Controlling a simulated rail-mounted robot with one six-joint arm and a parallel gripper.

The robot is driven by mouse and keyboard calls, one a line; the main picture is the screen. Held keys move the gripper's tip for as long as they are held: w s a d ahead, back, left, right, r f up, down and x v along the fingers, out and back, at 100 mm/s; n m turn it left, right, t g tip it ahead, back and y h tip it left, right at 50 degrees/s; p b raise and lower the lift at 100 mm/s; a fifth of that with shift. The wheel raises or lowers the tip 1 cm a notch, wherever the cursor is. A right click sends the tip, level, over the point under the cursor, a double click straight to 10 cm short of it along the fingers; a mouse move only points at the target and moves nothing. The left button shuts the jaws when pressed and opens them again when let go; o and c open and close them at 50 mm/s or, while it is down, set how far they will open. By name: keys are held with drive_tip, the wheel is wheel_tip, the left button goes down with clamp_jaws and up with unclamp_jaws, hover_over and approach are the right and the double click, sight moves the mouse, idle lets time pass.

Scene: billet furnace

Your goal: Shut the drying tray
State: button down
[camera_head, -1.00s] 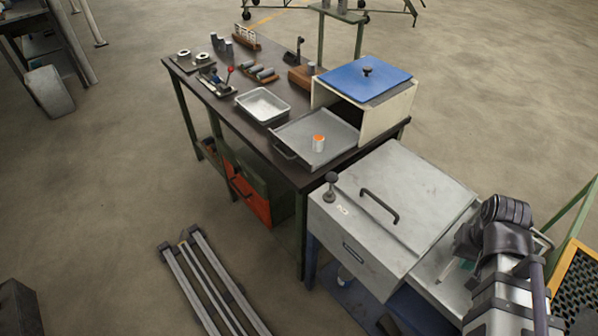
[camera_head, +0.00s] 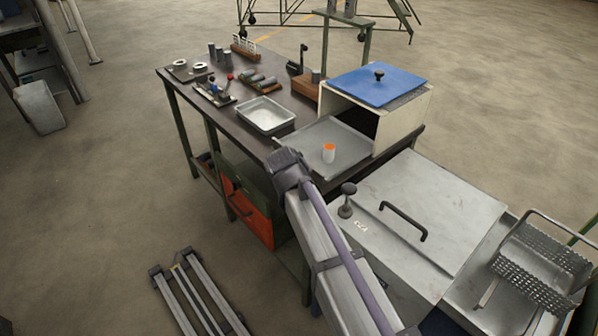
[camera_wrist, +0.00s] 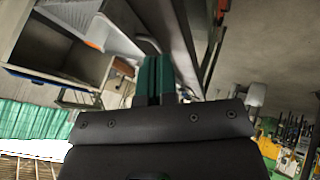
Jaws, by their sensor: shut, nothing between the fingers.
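The drying tray (camera_head: 342,134) is a flat grey tray pulled out of a cream box (camera_head: 398,124) with a blue lid (camera_head: 376,84). In the head view my arm's dark end is at the tray's front left edge and covers the tray's handle; the fingertips are hidden there. In the wrist view my gripper (camera_wrist: 152,78) shows green fingers held together with nothing between them. The tray (camera_wrist: 68,12) and open box (camera_wrist: 62,52) lie left of them, seen upside down. I cannot tell whether the fingers touch the tray.
A metal pan (camera_head: 265,114) stands left of the tray on the dark workbench (camera_head: 222,108). Racks and small parts lie further back. A grey lidded unit (camera_head: 425,205) with a black handle stands right of my arm, with a mesh basket (camera_head: 540,265) beyond it.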

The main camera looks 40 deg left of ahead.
sight(311, 177)
drive_tip(key=b+x, duration=0.5)
drive_tip(key=x, duration=0.1)
drive_tip(key=d+b+x, duration=0.1)
drive_tip(key=b+x, duration=0.2)
drive_tip(key=shift+w+f+b, duration=0.2)
drive_tip(key=shift+f+b, duration=0.15)
drive_tip(key=shift+f, duration=0.15)
drive_tip(key=w, duration=0.3)
drive_tip(key=shift+w+d+r+p, duration=0.15)
drive_tip(key=shift+w+r+p, duration=0.15)
drive_tip(key=shift+r+p, duration=0.1)
drive_tip(key=shift+w, duration=0.25)
